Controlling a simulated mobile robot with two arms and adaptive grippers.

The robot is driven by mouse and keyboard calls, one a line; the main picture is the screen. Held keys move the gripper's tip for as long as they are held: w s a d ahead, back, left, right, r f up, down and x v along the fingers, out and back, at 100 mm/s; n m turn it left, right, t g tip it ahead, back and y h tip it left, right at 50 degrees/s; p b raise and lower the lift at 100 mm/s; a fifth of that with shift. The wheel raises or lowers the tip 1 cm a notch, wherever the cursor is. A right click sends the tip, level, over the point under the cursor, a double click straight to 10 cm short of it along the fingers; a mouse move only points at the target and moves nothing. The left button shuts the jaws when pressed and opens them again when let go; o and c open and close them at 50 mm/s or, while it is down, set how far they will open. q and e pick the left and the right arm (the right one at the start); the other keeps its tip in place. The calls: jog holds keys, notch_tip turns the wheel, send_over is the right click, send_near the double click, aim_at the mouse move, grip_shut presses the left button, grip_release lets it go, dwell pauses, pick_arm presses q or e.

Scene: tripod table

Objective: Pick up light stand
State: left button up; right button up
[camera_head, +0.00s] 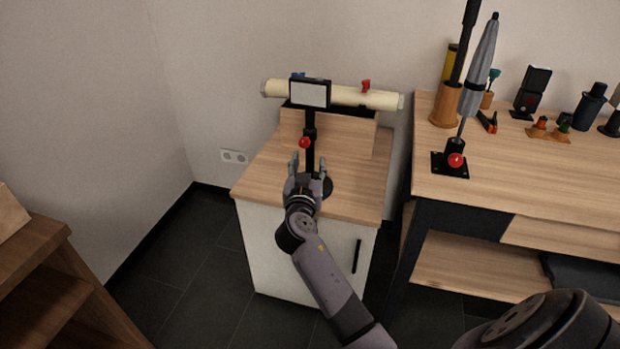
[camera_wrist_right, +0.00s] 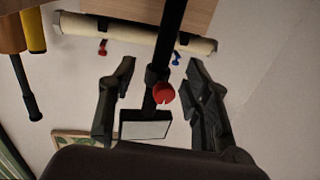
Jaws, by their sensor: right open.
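The light stand (camera_head: 310,125) stands upright on the small cabinet, with a rectangular light panel (camera_head: 309,94) on top, a black pole, a red knob (camera_head: 304,142) and a round dark base. My right gripper (camera_head: 307,160) is open in front of the pole, near the red knob. In the right wrist view, the pole of the light stand (camera_wrist_right: 171,40) runs between the two fingers of my right gripper (camera_wrist_right: 158,85), with the red knob and light panel (camera_wrist_right: 145,129) also between them. I cannot tell whether the fingers touch it. My left gripper is not in view.
The cabinet (camera_head: 262,178) has a wooden top. A cream roll (camera_head: 345,95) lies behind the stand on a raised ledge. The workbench (camera_head: 540,195) at right holds a closed umbrella (camera_head: 479,70) in a black stand, an orange pot and small tools. A brown shelf (camera_head: 45,260) is at left.

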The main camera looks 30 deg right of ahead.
aim_at(310, 147)
jog(key=x, duration=0.3)
jog(key=shift+x, duration=2.6)
jog(key=shift+w+a+r, duration=0.1)
jog(key=shift+a+r, duration=0.1)
jog(key=shift+c, duration=0.2)
grip_shut()
jog(key=shift+r, duration=0.1)
